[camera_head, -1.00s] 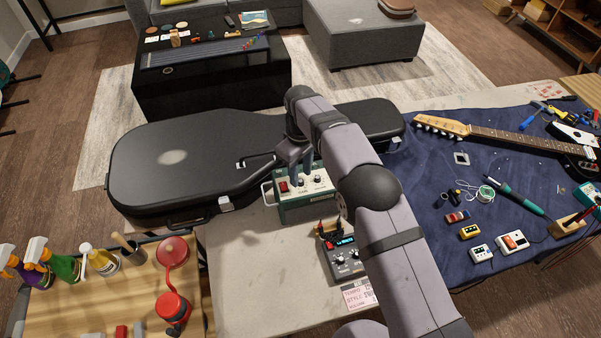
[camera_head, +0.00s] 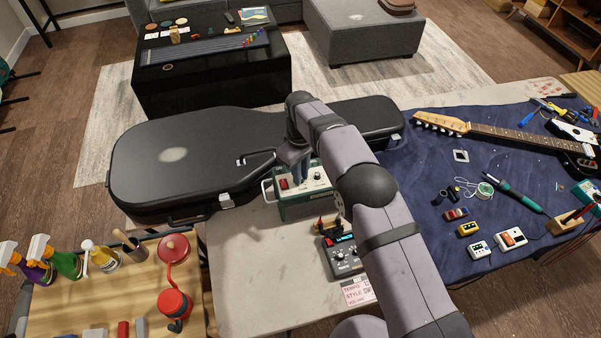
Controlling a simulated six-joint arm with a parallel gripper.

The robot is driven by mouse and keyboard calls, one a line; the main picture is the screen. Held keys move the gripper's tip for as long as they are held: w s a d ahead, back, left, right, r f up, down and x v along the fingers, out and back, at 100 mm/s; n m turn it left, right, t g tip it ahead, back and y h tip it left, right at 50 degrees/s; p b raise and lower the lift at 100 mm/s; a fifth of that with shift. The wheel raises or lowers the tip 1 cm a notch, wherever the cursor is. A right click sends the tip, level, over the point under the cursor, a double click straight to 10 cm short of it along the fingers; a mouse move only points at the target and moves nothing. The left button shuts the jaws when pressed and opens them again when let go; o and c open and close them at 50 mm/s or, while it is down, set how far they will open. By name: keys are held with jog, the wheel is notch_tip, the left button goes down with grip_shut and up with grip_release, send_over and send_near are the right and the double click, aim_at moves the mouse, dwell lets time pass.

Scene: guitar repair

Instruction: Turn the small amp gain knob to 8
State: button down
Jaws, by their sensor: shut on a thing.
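The small amp (camera_head: 308,207) is a green box with a pale control panel, standing on the table beside the guitar case.
A black guitar case (camera_head: 190,165) lies close behind and left of the amp. A dark pedal with a lit display (camera_head: 343,256) stands in front. A blue mat (camera_head: 420,185) with an electric guitar (camera_head: 500,137) and tools is at right. The pale tabletop (camera_head: 250,265) is clear front left.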

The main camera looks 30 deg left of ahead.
jog(key=shift+m, duration=0.4)
jog(key=m+b, duration=0.2)
jog(key=m, duration=0.1)
jog(key=shift+m, duration=0.3)
jog(key=m, duration=0.4)
jog(key=shift+r+m+b, duration=0.15)
jog(key=shift+m+b, duration=0.15)
jog(key=shift+m, duration=0.1)
jog(key=shift+w, duration=0.1)
jog(key=c, duration=1.7)
grip_release()
jog(key=shift+r+b, duration=0.95)
jog(key=shift+r, duration=2.7)
